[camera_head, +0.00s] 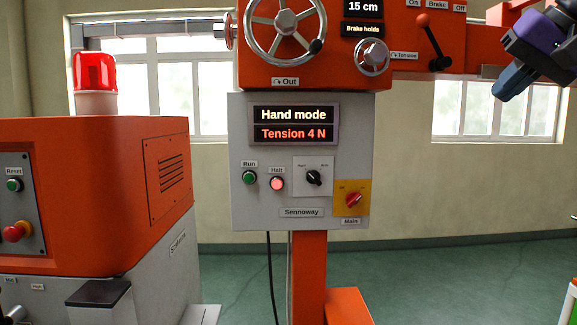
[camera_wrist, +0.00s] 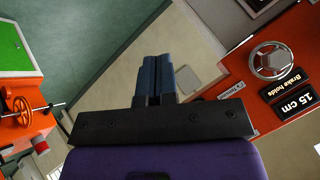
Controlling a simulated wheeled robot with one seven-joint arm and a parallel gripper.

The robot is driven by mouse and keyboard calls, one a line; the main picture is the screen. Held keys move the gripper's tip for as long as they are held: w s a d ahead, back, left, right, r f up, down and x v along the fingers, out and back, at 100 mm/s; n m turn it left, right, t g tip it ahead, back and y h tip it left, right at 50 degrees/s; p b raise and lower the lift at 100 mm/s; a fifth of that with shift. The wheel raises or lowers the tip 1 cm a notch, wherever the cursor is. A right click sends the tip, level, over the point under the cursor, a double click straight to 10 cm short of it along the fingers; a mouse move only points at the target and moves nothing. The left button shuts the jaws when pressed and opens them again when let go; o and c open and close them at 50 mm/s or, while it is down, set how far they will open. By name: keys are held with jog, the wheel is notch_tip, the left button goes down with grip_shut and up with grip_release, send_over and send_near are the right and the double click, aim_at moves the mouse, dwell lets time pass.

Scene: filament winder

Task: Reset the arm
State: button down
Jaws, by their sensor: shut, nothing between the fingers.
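My gripper (camera_head: 509,86) is at the upper right of the head view, in front of the window and right of the brake lever. Its blue fingers point down and to the left. In the wrist view the fingers (camera_wrist: 155,68) lie together, with nothing seen between them. The gripper is apart from the machine and touches nothing that I can see.
The control panel (camera_head: 247,211) reads "Hand mode" and "Tension 4 N". An orange cabinet (camera_head: 90,190) with a red beacon (camera_head: 95,72) stands left.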

jog(key=s+a+f+n+g+h, duration=0.1)
jog(key=s+f+n, duration=0.1)
jog(key=s+f, duration=0.5)
jog(key=s+a+f+n+g+h, duration=0.1)
jog(key=s+f, duration=0.5)
jog(key=f, duration=1.1)
jog(key=shift+s+a+f+n+g+h, duration=0.15)
jog(key=shift+s+f+n+g+h, duration=0.2)
jog(key=shift+n+h, duration=0.35)
jog(key=shift+r, duration=0.1)
